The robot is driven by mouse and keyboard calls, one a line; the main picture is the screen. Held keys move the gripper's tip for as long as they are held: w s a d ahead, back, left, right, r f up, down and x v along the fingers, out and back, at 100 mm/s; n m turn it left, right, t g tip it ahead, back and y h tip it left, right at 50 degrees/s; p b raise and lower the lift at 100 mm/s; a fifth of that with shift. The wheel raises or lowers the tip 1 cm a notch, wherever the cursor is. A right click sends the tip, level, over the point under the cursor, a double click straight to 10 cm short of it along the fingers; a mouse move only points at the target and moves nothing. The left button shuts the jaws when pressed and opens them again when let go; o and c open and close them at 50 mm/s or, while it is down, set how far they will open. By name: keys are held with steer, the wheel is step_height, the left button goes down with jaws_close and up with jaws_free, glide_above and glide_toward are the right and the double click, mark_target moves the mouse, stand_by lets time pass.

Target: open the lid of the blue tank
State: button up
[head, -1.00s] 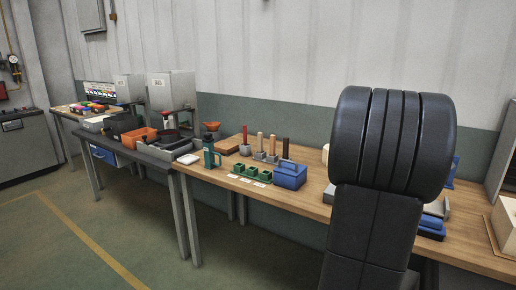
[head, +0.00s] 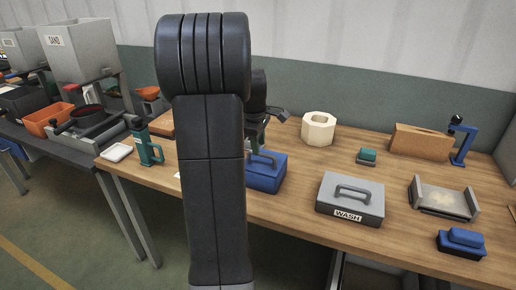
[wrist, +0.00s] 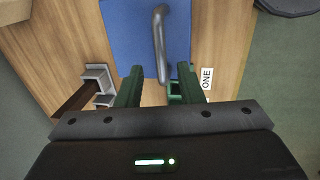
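The blue tank (head: 264,175) stands on the wooden table, partly hidden behind my arm in the head view. Its blue lid (wrist: 125,30) fills the upper middle of the wrist view, with a grey bar handle (wrist: 160,45) on it. The lid looks closed. My gripper (wrist: 160,80) is open, its two green fingers apart with nothing held between them. The handle lies ahead of the gap between the fingertips. In the head view the gripper is over the tank, mostly hidden by my arm.
A grey box labelled WASH (head: 351,199) stands right of the tank. In the wrist view, a grey holder (wrist: 97,76) lies left of the fingers and a ONE card (wrist: 207,78) right. A cream ring (head: 318,128) stands behind.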

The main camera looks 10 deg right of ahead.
mark_target(265, 155)
steer(key=shift+d+f, duration=0.15)
steer(key=shift+f, duration=0.55)
steer(key=shift+d+f, duration=0.1)
steer(key=shift+f, duration=0.55)
steer(key=shift+w, duration=0.1)
jaws_close()
steer(key=shift+r, duration=0.1)
